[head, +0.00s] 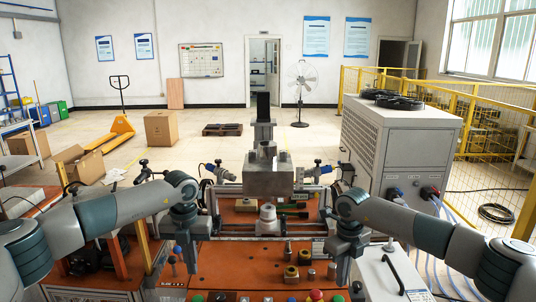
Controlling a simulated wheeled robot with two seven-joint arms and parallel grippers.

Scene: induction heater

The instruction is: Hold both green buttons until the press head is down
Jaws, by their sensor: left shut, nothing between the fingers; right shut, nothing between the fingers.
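Two green buttons sit at the near edge of the orange machine table: the left green button (198,298) and the right green button (338,298), both partly cut off by the bottom of the picture. My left gripper (190,266) points down, shut and empty, above and slightly left of the left button. My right gripper (342,275) points down, shut and empty, above the right button. Contact with either button is not visible. The press head (268,180), a grey metal block, stands above a pale conical part (268,219), with a small gap between them.
A red button (316,295) lies just left of the right green button. Brass and steel pieces (291,273) stand on the orange table (235,262) between the grippers. A grey cabinet (400,145) with cables stands at the right. A white box with a black handle (392,274) is at the near right.

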